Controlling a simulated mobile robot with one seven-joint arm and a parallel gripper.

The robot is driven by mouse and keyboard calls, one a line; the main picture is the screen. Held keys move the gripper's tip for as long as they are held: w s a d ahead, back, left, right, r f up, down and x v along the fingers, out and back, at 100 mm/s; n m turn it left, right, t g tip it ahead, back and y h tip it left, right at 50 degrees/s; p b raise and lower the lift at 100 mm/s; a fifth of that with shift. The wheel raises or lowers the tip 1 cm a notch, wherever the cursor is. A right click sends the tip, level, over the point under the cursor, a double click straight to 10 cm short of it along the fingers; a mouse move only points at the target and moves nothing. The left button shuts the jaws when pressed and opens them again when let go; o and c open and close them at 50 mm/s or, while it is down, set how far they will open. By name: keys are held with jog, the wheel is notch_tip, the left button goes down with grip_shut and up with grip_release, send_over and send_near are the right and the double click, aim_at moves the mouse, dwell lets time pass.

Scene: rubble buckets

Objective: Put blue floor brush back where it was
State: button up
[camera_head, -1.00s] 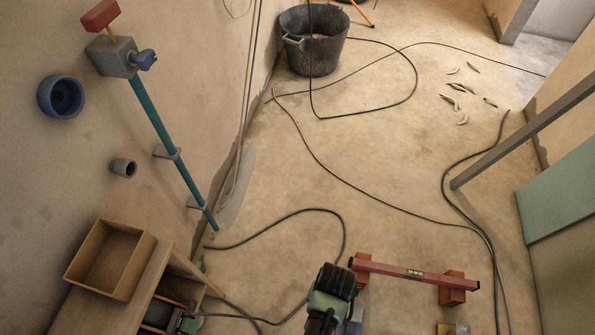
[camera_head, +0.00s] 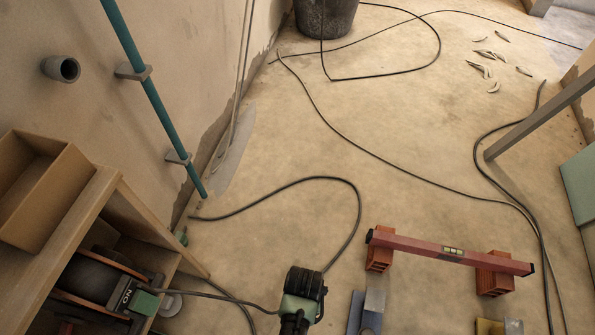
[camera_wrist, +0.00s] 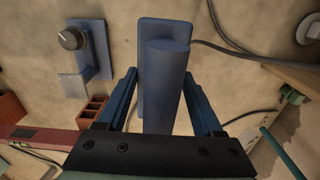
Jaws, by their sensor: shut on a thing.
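The blue floor brush (camera_wrist: 168,58) fills the middle of the wrist view, as a blue slab with a thick rounded blue part in front of it. My gripper (camera_wrist: 160,76) is shut on it, with one dark blue finger on each side. Bare floor shows behind the brush; I cannot tell whether it touches the floor. In the head view my black and green wrist covers the gripper and the brush.
A red level (camera_head: 450,251) lies across two brick stacks, right of my wrist. A blue and grey tool with a knob (camera_wrist: 72,39) lies near them. A wooden shelf (camera_head: 90,215) with a cable reel (camera_head: 95,277) stands left.

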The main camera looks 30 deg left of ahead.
jog(key=f+b, duration=0.1)
jog(key=f, duration=0.1)
jog(key=f+b, duration=0.1)
jog(key=f, duration=0.1)
jog(key=a+f+b, duration=0.1)
jog(key=f+b, duration=0.1)
jog(key=shift+s+f, duration=0.2)
jog(key=shift+s, duration=0.1)
notch_tip(320, 180, down, 10)
jog(key=b, duration=0.8)
jog(key=shift+r, duration=0.3)
jog(key=o, duration=1.4)
jog(key=shift+o, duration=0.2)
notch_tip(320, 180, up, 12)
jog(key=p, duration=0.9)
